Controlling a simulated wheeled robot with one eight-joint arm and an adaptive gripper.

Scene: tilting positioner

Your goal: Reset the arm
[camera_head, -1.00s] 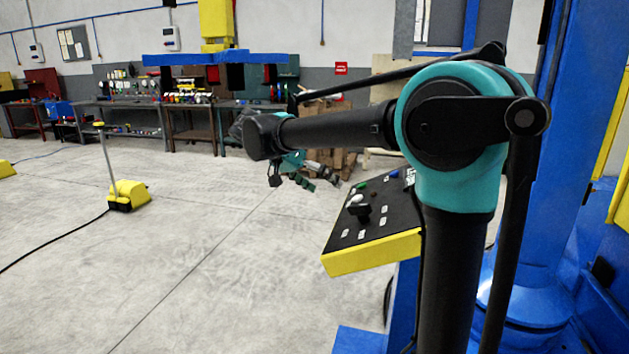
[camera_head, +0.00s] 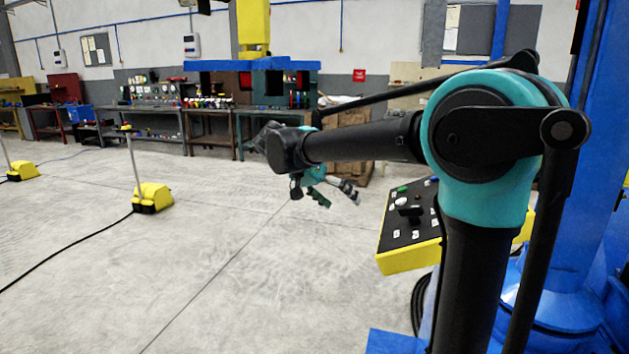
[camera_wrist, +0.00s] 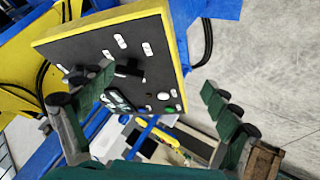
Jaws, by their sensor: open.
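My gripper (camera_head: 330,195) is at the end of my arm in the head view, left of the control panel and clear of it. In the wrist view my gripper (camera_wrist: 160,105) has its two green-padded fingers spread wide, with nothing between them. The control panel (camera_head: 407,258) is a yellow box with a black face, a black knob, a green button and several white labels. It also shows in the wrist view (camera_wrist: 95,45), tilted, beyond the fingers and partly behind the left one. My arm hides part of the panel's surroundings in the head view.
Blue positioner structure (camera_head: 600,150) stands at the right behind my arm. A yellow foot pedal (camera_head: 152,198) with a post and a black cable lies on the floor at left. Workbenches (camera_head: 210,115) line the back wall. The floor (camera_head: 200,270) between is open.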

